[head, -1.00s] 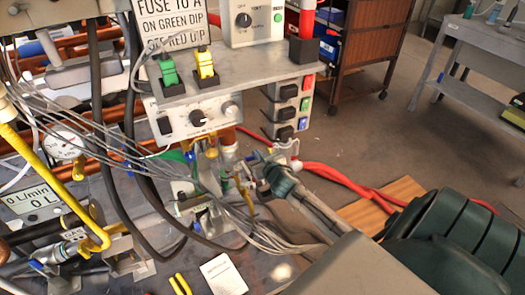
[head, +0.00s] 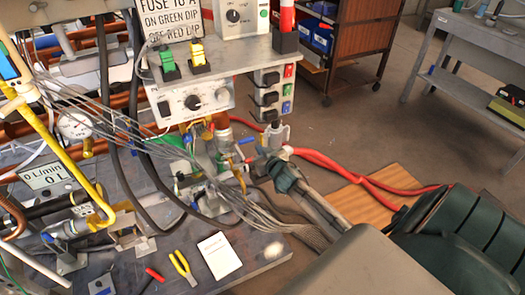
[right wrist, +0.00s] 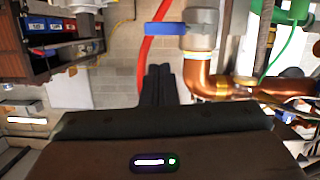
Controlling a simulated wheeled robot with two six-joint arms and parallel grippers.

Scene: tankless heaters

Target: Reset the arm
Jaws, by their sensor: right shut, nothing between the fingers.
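My right gripper (head: 268,168) reaches in from the lower right in the head view. It is beside the copper pipework and the grey hose fitting (head: 277,132). In the right wrist view its two dark fingers (right wrist: 158,72) are together with nothing between them. I cannot tell whether the fingers touch anything. My left gripper is not in view.
A control panel (head: 195,103) with green and yellow switches overhangs the pipes. Grey cables (head: 245,205) run close to my right arm. Red hoses (head: 345,172) cross the floor. The bench (head: 140,262) holds yellow pliers (head: 183,267) and a white booklet (head: 219,255).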

